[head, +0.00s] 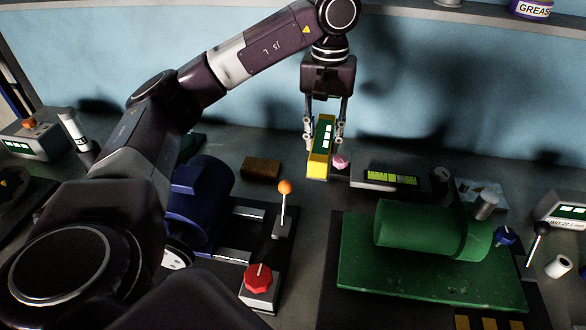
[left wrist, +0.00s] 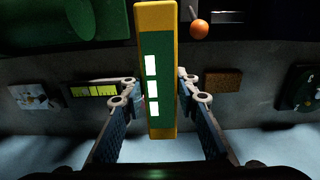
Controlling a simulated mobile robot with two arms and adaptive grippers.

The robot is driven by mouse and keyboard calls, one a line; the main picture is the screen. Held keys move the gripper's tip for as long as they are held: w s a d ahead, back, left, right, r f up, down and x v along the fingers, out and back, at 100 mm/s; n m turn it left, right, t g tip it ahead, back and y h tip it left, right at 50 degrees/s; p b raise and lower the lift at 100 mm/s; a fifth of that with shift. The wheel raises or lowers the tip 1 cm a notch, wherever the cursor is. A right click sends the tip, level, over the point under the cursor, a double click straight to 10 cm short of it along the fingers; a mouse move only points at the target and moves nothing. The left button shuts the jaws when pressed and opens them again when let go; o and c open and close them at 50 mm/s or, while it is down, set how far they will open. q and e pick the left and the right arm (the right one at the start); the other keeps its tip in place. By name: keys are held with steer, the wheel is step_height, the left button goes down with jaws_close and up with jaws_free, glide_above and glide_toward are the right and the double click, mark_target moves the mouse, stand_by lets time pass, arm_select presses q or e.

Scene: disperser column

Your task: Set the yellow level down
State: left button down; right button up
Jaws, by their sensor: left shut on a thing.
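The yellow level (head: 319,163) is a yellow bar with a green face and white marks. My left gripper (head: 325,130) is shut on it, one finger on each side. The level points down from the fingers, above the bench near the back wall. In the left wrist view the level (left wrist: 157,70) stands between the two fingers of the gripper (left wrist: 158,88). I cannot tell whether its lower end touches the bench. My right gripper is not in view.
A brown block (head: 261,168) lies left of the level, and a pink knob (head: 340,161) is close on its right. A dark box with a yellow-green display (head: 391,177) stands further right. An orange-tipped lever (head: 284,188), a red knob (head: 258,278) and a green cylinder (head: 420,228) are nearer.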

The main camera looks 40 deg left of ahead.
arm_select(q)
steer(key=shift+f, duration=0.45)
steer(key=f, duration=0.9)
steer(key=f+p, duration=0.1)
steer(key=f, duration=0.4)
steer(key=shift+s, duration=0.3)
steer(key=shift+f, duration=0.65)
step_height(320, 180, down, 3)
steer(key=shift+f+p, duration=0.1)
steer(key=shift+p, duration=0.5)
steer(key=shift+w, duration=0.1)
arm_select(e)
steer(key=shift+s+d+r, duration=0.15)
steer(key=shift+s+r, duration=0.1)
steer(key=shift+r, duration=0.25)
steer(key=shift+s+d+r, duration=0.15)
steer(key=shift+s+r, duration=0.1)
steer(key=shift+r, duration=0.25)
